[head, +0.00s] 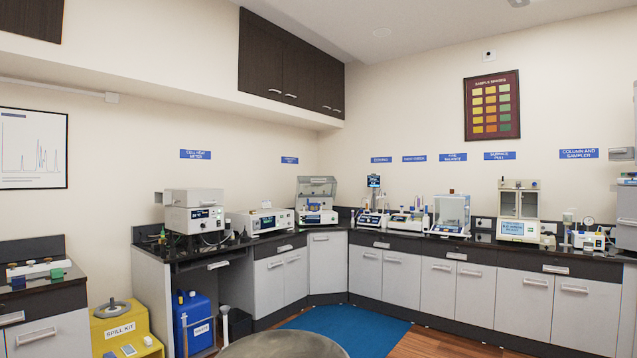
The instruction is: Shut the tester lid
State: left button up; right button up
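A white bench instrument (318,217) stands on the dark counter in the far corner, and I take it to be the tester. Its grey, see-through lid (317,187) is raised, tilted up at the back. Small items show under the lid, too small to make out. Neither of my grippers is in view.
A dark counter (390,236) runs along both walls over grey cabinets. White instruments (262,220) stand left of the tester and titration-like units (374,215) right of it. A blue mat (350,328) covers the floor before the corner. A yellow spill kit (118,328) and blue can (194,318) stand left.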

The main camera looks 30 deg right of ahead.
aim_at(333, 182)
jog(key=z, duration=1.85)
jog(key=i, duration=4.75)
jog(key=u, duration=1.65)
jog(key=i, duration=4.05)
